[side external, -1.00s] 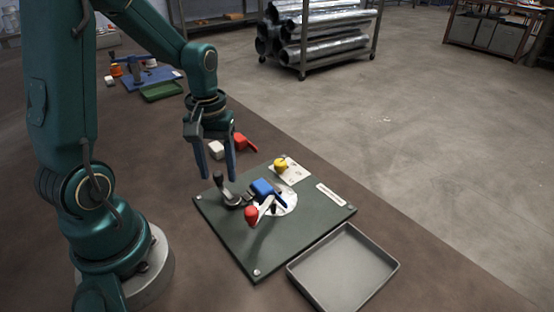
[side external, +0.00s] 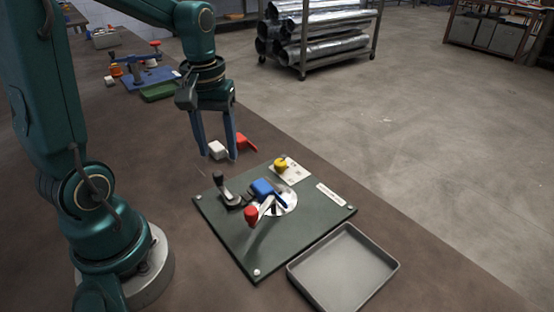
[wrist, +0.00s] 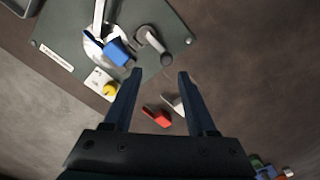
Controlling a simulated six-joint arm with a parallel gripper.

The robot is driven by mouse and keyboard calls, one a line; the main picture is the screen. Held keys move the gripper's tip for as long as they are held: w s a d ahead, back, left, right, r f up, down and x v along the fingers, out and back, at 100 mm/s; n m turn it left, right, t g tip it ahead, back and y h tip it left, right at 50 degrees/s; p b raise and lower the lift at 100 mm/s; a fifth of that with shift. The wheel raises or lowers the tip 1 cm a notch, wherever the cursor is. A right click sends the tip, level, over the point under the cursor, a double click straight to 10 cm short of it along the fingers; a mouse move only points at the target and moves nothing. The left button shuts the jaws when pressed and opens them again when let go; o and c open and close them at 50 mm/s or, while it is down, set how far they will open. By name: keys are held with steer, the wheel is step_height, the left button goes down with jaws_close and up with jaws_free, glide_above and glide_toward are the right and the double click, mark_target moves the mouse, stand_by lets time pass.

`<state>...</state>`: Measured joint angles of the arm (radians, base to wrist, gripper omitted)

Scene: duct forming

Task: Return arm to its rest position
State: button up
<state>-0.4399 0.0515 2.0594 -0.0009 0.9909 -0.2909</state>
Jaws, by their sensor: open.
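My gripper (side external: 218,157) hangs above the brown table, behind the green fixture board, with its fingers pointing down. It is open and nothing is between its fingers; it also shows in the wrist view (wrist: 157,76). The green board (side external: 235,235) carries a red-knobbed lever (side external: 251,214), a blue block (side external: 263,188) over a silver disc, a black-knobbed lever (side external: 219,179) and a yellow knob (side external: 281,164) on a pale plate. The fingers are apart from the board and its parts.
A white block (side external: 217,150) and a red piece (side external: 243,142) lie on the table close to the fingers. An empty grey tray (side external: 345,268) is at the front right. A blue fixture (side external: 150,78) and a green tray (side external: 160,92) stand further back. A pipe rack (side external: 320,35) is beyond the table.

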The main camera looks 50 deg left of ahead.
steer(key=s+d+r+m+t, duration=0.5)
steer(key=d+m, duration=0.3)
steer(key=d, duration=0.2)
steer(key=shift+s, duration=0.5)
